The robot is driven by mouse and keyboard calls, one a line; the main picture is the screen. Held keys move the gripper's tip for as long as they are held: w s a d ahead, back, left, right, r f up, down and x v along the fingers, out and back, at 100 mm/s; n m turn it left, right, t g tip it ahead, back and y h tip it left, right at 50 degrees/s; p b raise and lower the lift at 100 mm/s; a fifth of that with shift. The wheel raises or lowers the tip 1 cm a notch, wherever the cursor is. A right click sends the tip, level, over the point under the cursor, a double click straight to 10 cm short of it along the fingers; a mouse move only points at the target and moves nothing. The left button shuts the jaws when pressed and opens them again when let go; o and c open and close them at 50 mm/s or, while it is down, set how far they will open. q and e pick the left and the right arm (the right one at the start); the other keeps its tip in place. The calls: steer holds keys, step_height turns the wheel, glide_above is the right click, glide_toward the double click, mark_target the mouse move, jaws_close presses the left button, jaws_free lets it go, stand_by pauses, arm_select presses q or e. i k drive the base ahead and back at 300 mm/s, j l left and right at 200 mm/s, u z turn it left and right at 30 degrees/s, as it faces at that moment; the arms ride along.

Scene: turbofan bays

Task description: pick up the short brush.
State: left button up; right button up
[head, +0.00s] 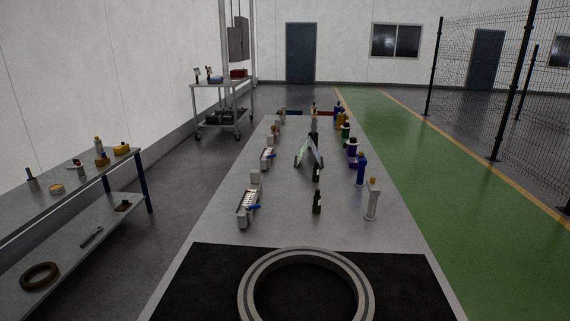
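I cannot pick out the short brush for certain; the items are small and dim. A grey upright item with a thin stem (32,183) stands at the left end of the side bench, but I cannot tell whether it is a brush. Two pale holders with small parts, a nearer one (244,216) and a farther one (265,164), stand along the left side of the long table (290,225); blue pieces show at them. Neither of my grippers is in view.
A large grey ring (247,292) lies on a black mat (200,280) at the table's near end. Several bottles, including a blue one (361,170), line the table's right side. A two-shelf bench (85,182) stands left, a cart (222,88) behind. The green walkway (430,175) is clear.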

mark_target(30, 176)
steer(key=j+u, duration=0.1)
steer(key=j, duration=0.45)
steer(key=k+j, duration=0.1)
steer(key=j, duration=0.5)
steer(key=j+u, duration=0.15)
steer(key=j, duration=0.3)
steer(key=i+j+u, duration=0.15)
steer(key=j, duration=0.3)
steer(key=j+u, duration=0.15)
steer(key=j, duration=0.25)
steer(key=i+j+u, duration=0.15)
steer(key=j, duration=0.3)
steer(key=i+j+u, duration=0.25)
steer(key=i, duration=0.2)
steer(key=i+u, duration=0.3)
steer(key=i+l+u, duration=0.15)
steer(key=i+l, duration=0.25)
steer(key=i+l+u, duration=0.1)
steer(key=i+l, duration=0.25)
steer(key=l, duration=0.3)
